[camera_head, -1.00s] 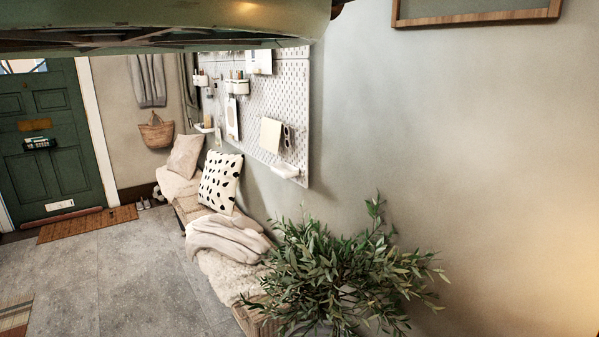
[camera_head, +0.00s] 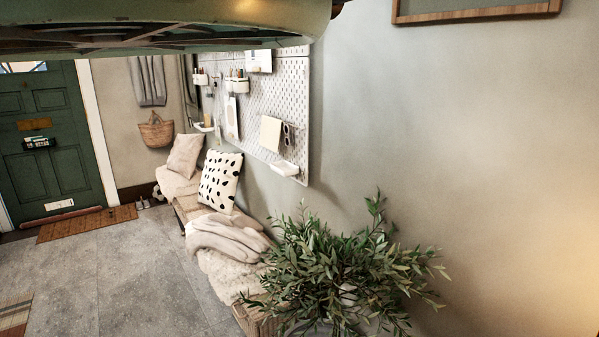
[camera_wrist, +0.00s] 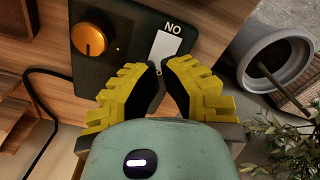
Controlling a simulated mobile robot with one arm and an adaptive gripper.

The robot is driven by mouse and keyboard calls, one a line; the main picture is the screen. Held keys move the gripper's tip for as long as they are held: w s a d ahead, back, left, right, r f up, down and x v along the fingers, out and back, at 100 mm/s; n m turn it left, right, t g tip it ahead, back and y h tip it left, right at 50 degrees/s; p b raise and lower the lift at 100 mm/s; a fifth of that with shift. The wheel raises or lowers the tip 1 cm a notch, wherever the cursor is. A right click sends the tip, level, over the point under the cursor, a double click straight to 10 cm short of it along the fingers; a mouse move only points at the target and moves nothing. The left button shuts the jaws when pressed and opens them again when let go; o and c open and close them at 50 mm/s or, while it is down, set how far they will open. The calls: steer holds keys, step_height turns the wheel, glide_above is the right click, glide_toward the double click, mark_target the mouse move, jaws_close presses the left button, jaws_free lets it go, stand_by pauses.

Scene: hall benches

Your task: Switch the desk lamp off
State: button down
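In the wrist view a dark panel (camera_wrist: 118,38) on a wooden surface carries an orange round knob (camera_wrist: 88,39) and a pale rectangular switch plate (camera_wrist: 163,50). Lettering beside the plate reads "NO" in the picture, which is "ON" seen upside down. My gripper (camera_wrist: 160,67) has its yellow ridged fingers brought nearly together, with the tips at the lower end of the switch plate. Nothing shows held between them. I cannot tell whether the tips touch the plate. The lamp's shade and bulb are in neither view; a warm glow lights the wall at the head view's lower right.
A dark cord (camera_wrist: 42,98) runs along the left of the wrist view. A grey pot (camera_wrist: 278,60) stands to the right. A leafy plant (camera_head: 340,265) stands in front of the wall, beside a bench with cushions (camera_head: 220,180). The stone floor (camera_head: 120,275) is open at left.

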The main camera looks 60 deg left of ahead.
steer(key=shift+f+b, duration=0.85)
steer(key=shift+f, duration=0.4)
stand_by(0.4)
steer(key=shift+r, duration=0.15)
steer(key=shift+r+p, duration=2.35)
steer(key=shift+r, duration=1.1)
